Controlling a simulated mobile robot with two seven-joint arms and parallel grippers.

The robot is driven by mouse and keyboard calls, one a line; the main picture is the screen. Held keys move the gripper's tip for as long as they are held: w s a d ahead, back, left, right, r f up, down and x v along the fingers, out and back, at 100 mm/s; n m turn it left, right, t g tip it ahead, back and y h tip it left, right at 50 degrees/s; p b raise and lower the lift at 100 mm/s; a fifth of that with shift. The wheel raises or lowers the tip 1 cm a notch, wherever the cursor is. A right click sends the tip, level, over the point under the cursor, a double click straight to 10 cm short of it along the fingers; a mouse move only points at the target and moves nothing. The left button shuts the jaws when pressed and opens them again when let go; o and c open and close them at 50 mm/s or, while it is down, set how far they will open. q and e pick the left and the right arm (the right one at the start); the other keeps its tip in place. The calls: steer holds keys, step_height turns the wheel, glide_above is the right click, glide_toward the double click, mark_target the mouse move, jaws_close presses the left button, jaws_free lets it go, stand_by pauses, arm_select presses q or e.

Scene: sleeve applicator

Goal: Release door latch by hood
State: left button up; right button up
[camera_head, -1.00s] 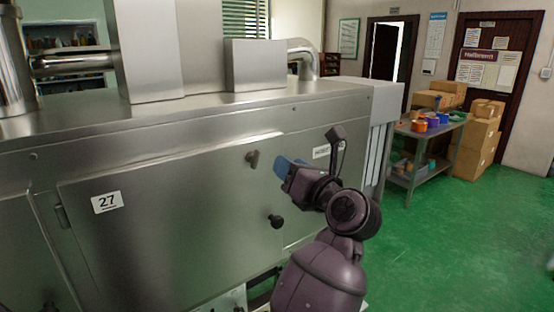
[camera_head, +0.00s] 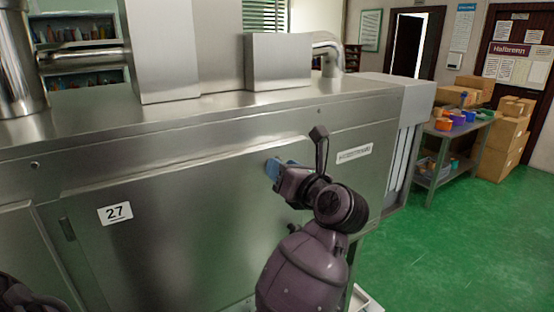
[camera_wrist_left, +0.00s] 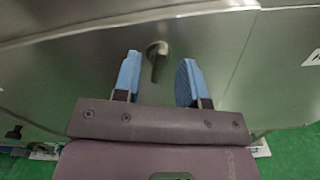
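My left gripper (camera_head: 280,170) is in front of the steel hood's door (camera_head: 170,235), which carries a 27 label and is shut. Its blue fingers are open, as the left wrist view (camera_wrist_left: 157,82) shows. In that view the small metal door latch (camera_wrist_left: 157,58) sits ahead, between the lines of the two fingers and nearer the left one. No finger is seen closed on it. In the head view the gripper hides the latch. My right gripper is not in view.
The steel hood (camera_head: 75,150) fills the left and middle, with boxes and pipes on top. To the right stand a grey table (camera_head: 452,135) with coloured tubs and stacked cardboard boxes (camera_head: 510,145). The green floor (camera_head: 450,250) at the right is clear.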

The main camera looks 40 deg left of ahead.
arm_select(q)
steer(key=shift+x, duration=0.85)
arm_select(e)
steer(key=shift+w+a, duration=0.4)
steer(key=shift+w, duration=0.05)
arm_select(q)
steer(key=shift+c, duration=0.4)
jaws_close()
steer(key=n+b, duration=0.4)
steer(key=b, duration=0.1)
steer(key=shift+s, duration=0.1)
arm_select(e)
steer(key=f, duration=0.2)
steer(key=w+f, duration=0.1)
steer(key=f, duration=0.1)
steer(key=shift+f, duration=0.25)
arm_select(q)
steer(key=shift+r, duration=0.1)
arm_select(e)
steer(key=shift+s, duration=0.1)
